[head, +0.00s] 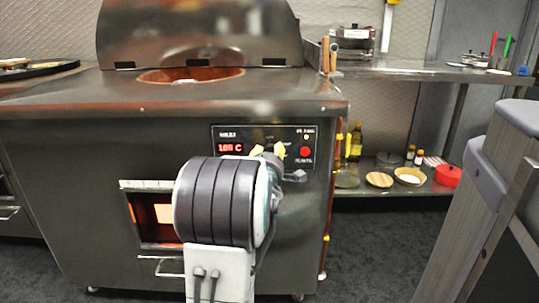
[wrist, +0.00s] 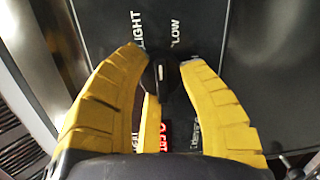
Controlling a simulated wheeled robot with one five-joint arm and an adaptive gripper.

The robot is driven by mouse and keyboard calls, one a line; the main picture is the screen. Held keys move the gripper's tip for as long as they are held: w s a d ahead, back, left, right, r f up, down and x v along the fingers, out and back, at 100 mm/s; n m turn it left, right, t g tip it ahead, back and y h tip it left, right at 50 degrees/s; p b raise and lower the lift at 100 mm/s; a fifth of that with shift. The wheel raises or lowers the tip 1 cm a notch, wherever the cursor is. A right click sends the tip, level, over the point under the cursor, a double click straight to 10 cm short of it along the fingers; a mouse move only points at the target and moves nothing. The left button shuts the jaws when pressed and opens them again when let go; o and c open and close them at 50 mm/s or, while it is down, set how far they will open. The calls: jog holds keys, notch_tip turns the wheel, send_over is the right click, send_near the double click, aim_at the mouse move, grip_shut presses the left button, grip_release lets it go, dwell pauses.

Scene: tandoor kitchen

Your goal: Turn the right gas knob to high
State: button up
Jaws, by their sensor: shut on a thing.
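The tandoor's black control panel (head: 230,131) carries a lit red display (head: 230,148) and a red button (head: 305,152). In the wrist view a round black knob (wrist: 161,74) with a white pointer line sits on the dark panel. The words LIGHT and LOW are printed beyond it. My gripper (wrist: 164,62) is shut on this knob, with yellow fingers on both sides. In the head view my gripper (head: 268,151) is at the panel, and my arm hides its lower part. I cannot tell from the wrist view whether other knobs lie beneath the fingers.
The tandoor (head: 75,150) has a round top opening (head: 190,75) and a lit front window (head: 160,213) below the panel. A steel shelf (head: 410,68) stands at the right, with bottles, bowls and a red pot (head: 448,175) on its lower level. The floor (head: 375,245) at front right is clear.

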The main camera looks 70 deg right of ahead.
jog(key=shift+s+r, duration=0.2)
jog(key=shift+r, duration=0.05)
jog(key=o, duration=0.9)
jog(key=shift+d, duration=0.1)
jog(key=o, duration=0.3)
jog(key=shift+f, duration=0.2)
jog(key=shift+w, duration=0.1)
jog(key=v, duration=1.2)
